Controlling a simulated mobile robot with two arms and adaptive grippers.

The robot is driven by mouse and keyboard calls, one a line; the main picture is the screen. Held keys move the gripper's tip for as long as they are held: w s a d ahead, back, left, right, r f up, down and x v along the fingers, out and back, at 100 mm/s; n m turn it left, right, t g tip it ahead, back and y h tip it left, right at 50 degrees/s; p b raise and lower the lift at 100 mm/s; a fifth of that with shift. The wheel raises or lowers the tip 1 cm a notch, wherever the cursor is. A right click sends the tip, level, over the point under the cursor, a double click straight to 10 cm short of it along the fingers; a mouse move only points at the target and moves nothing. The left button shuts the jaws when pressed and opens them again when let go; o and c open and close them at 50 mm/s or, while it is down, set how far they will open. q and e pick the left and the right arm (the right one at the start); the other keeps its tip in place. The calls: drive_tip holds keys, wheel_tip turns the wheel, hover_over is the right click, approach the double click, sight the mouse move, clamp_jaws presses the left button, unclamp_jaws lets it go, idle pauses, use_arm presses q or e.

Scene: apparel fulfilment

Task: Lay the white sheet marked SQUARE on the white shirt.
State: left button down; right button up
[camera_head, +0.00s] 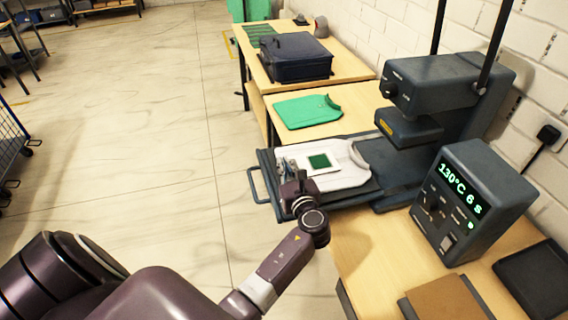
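The white sheet with a dark green square (319,161) lies over the white shirt (350,178) in the head view. The shirt is spread on the dark lower plate of the heat press. My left gripper (287,170) is at the sheet's left edge, with its fingers low against it. The fingers are small and partly hidden by the wrist, so I cannot tell whether they grip the sheet or are open. The word SQUARE is not readable. My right gripper is not in view.
A control box (470,205) reads 130°C 6 s. A green shirt (308,111) and a dark blue case (295,62) are farther back. A brown board (445,300) lies at the front right.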

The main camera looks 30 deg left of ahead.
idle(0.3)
use_arm(q)
drive_tip(key=c, duration=2.1)
unclamp_jaws()
drive_tip(key=shift+d, duration=0.1)
drive_tip(key=v, duration=1.1)
drive_tip(key=shift+s+d, duration=0.3)
